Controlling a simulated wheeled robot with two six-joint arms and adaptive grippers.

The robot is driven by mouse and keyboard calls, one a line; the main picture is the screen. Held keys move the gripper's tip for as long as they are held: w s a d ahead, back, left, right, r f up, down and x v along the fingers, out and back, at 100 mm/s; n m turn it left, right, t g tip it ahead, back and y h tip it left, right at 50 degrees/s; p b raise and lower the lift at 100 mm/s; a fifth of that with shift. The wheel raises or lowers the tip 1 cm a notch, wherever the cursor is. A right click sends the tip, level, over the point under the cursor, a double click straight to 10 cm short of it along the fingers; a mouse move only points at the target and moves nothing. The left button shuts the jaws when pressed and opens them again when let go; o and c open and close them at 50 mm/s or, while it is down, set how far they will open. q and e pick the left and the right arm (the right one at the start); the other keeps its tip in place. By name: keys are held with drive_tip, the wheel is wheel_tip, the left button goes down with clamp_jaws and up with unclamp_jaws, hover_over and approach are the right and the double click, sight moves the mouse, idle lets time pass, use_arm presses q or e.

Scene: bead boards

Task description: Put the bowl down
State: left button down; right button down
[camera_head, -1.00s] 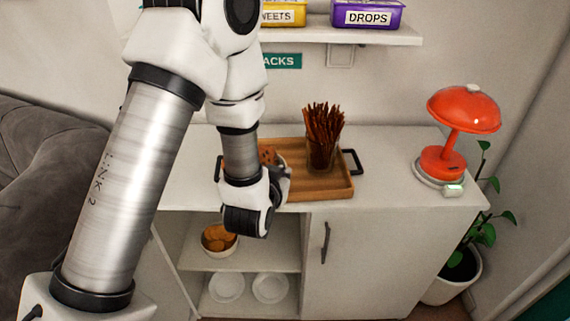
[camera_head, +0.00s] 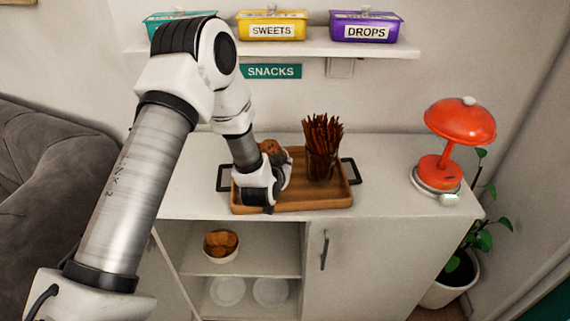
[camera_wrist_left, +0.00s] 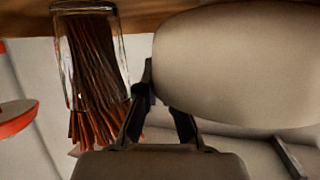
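The bowl shows as a large smooth beige wall (camera_wrist_left: 240,62) in the left wrist view. My left gripper (camera_wrist_left: 160,95) has its dark fingers at the bowl's edge, one in front and one partly behind it, and appears shut on it. In the head view, my left gripper (camera_head: 270,182) is over the left part of a wooden tray (camera_head: 310,203). Brown snacks (camera_head: 269,146) show behind my wrist, which hides most of the bowl. I cannot tell whether the bowl touches the tray. My right gripper is not in view.
A glass of brown sticks (camera_head: 321,160) stands on the tray, close right of my gripper. The shelf (camera_head: 300,50) above holds labelled boxes. The cabinet top (camera_head: 390,185) is clear between tray and lamp.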

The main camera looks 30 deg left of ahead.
use_arm(q)
drive_tip(key=shift+f, duration=0.55)
drive_tip(key=shift+f, duration=0.1)
drive_tip(key=c, duration=1.3)
unclamp_jaws()
